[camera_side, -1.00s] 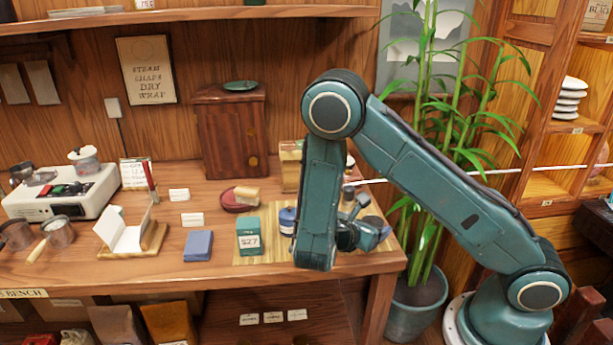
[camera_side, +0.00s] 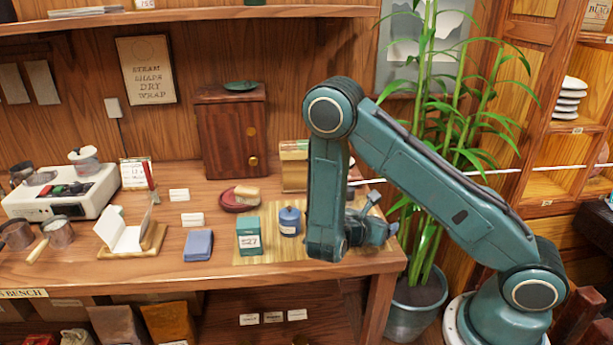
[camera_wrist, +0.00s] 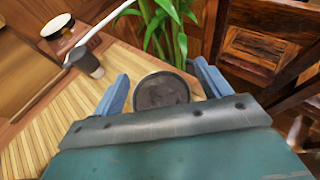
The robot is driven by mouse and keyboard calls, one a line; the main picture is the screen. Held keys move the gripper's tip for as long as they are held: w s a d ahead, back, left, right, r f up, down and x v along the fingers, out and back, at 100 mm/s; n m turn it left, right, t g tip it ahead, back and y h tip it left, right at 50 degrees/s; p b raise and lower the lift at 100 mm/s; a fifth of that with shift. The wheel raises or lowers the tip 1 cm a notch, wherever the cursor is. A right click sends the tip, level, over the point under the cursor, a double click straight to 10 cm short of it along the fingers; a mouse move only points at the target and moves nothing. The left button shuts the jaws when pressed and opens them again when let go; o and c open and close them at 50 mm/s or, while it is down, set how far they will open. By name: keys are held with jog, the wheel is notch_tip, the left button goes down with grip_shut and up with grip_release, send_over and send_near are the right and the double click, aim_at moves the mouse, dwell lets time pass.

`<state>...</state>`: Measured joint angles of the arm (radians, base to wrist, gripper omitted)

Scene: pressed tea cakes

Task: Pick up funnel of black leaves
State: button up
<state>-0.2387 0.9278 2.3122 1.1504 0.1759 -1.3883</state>
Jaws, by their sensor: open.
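In the wrist view a round, dark, leaf-filled top with a thin grey rim, which looks like the funnel of black leaves (camera_wrist: 162,92), lies between the two blue fingers of my gripper (camera_wrist: 161,72). The fingers are spread, with a gap visible on each side of it. Its lower part is hidden by my gripper body. In the side view my gripper (camera_side: 384,212) is low over the right end of the slatted mat (camera_side: 268,258), pointing right. I cannot make out the funnel there; my arm and gripper cover that spot.
A dark canister (camera_wrist: 87,63) stands left of the fingers on the mat. A potted plant (camera_side: 425,230) rises beyond the table's right edge. A folded blue cloth (camera_side: 198,245) lies left.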

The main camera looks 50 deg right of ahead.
jog(key=shift+c, duration=0.3)
jog(key=c, duration=1)
jog(key=shift+r, duration=0.1)
notch_tip(320, 180, up, 20)
jog(key=shift+f, duration=0.1)
dwell(0.5)
dwell(0.4)
